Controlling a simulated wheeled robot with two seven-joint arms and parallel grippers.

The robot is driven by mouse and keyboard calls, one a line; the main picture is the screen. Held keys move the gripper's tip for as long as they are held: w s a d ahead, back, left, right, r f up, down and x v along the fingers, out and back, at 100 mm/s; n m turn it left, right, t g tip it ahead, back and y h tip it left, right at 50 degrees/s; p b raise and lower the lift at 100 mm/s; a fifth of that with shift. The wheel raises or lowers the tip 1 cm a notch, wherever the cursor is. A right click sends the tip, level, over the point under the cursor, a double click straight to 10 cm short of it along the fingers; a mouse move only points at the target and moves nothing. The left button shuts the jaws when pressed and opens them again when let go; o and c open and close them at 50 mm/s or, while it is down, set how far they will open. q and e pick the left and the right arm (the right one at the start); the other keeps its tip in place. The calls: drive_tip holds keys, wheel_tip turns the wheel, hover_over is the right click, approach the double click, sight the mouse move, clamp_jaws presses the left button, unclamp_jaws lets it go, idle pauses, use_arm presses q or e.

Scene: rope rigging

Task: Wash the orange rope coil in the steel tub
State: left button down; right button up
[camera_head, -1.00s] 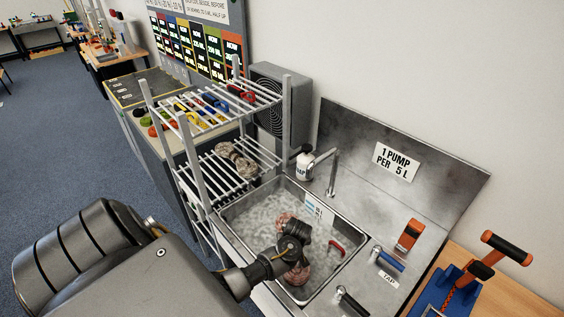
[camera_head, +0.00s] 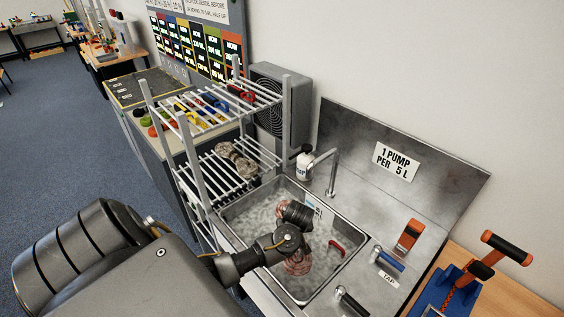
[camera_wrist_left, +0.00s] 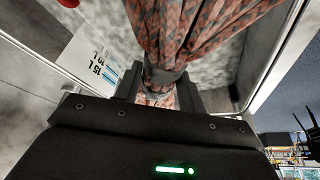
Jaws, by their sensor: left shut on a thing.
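The orange rope coil, mottled orange and grey, shows in the head view (camera_head: 298,264) inside the steel tub (camera_head: 340,269), partly hidden behind my left wrist and gripper (camera_head: 297,213). In the left wrist view the coil (camera_wrist_left: 192,35) fills the upper middle, with a grey band round its narrow part. My left gripper (camera_wrist_left: 158,97) is shut on the coil at that narrow part. The tub holds pale, cloudy liquid. How deep the coil sits in it is hard to tell. My right gripper is not in view.
A red curved item (camera_head: 336,247) lies at the tub's right side. A tap (camera_head: 331,172) and a soap pump bottle (camera_head: 304,166) stand behind the tub. A metal rack (camera_head: 196,165) with ropes stands left.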

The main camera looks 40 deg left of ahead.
use_arm(q)
drive_tip(key=shift+r, duration=1.7)
drive_tip(key=shift+f, duration=0.1)
